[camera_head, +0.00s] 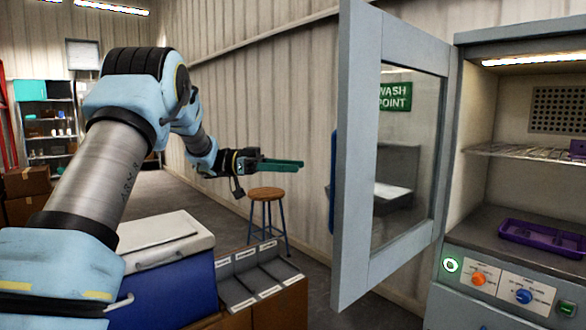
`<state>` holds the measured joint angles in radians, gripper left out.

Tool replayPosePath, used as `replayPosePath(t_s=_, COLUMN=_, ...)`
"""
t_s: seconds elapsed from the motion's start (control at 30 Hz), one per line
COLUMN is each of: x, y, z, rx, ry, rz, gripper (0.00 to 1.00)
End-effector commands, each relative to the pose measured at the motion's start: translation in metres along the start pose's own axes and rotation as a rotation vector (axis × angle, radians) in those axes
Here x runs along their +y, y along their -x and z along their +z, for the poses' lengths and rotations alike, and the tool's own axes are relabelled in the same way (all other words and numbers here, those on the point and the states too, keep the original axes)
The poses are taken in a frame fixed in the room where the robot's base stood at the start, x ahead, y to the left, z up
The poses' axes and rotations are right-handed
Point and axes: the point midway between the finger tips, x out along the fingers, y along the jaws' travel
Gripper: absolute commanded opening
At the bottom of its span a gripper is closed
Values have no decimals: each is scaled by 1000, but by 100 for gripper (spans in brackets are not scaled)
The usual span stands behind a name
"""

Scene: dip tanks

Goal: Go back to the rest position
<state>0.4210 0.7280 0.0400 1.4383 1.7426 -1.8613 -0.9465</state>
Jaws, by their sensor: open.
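My gripper (300,164) is held out level in mid-air at the centre of the view, with its teal fingers pointing right. It is open and nothing shows between the fingers. It appears left of the open cabinet door (355,200) and above a wooden-topped stool (266,193). My arm is bent, rising from the lower left and coming down to the gripper.
The lit cabinet (470,215) at right stands open, with a purple tray (540,238) on its floor and a wire shelf (520,153) above. A blue cooler (170,290) and a grey labelled rack (258,272) stand in front. Cardboard boxes (27,181) are at left.

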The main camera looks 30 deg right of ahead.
Motion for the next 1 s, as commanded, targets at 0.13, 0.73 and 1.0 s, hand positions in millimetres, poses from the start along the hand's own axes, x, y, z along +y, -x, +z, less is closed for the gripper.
replayPosePath(t_s=0.13, x=0, y=0, z=0, rx=0, ry=0, rz=0, gripper=52)
replayPosePath(t_s=0.73, x=-77, y=142, z=-7, rx=-126, ry=-72, rz=-1107, gripper=52)
replayPosePath(t_s=1.0, x=23, y=271, z=74, rx=-427, ry=331, rz=-1715, gripper=52)
